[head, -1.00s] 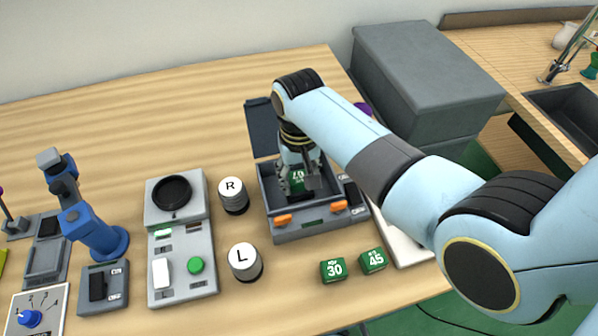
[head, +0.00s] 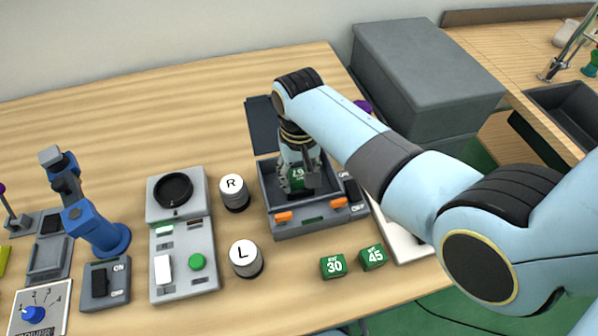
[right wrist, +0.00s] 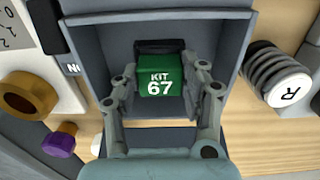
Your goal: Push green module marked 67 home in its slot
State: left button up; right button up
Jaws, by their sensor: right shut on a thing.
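The green module marked 67 (right wrist: 160,80) is inside the grey open box (head: 300,228), near its slot at the box's inner end, as the right wrist view shows. My right gripper (head: 297,190) reaches down into the box and is shut on the module, one finger on each side. In the head view the module (head: 297,177) is partly hidden by the fingers. How deep it sits in the slot cannot be told. My left gripper is not in view.
Green modules marked 30 (head: 333,266) and 45 (head: 372,257) lie on the table in front of the box. White-topped cylinders R (head: 234,194) and L (head: 245,258) stand left of it. A grey panel with a green button (head: 197,262) and a blue device (head: 95,225) are further left.

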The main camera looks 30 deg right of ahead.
dwell(0.8)
jog(key=shift+f+b, duration=0.4)
jog(key=shift+f, duration=0.55)
dwell(1.0)
jog(key=shift+s+f, duration=0.4)
dwell(0.5)
jog(key=o, duration=1.3)
jog(key=shift+w+f, duration=0.15)
jog(key=shift+w, duration=0.1)
jog(key=shift+c, duration=0.2)
jog(key=o, duration=0.6)
jog(key=shift+w+r, duration=0.1)
jog(key=shift+r, duration=0.15)
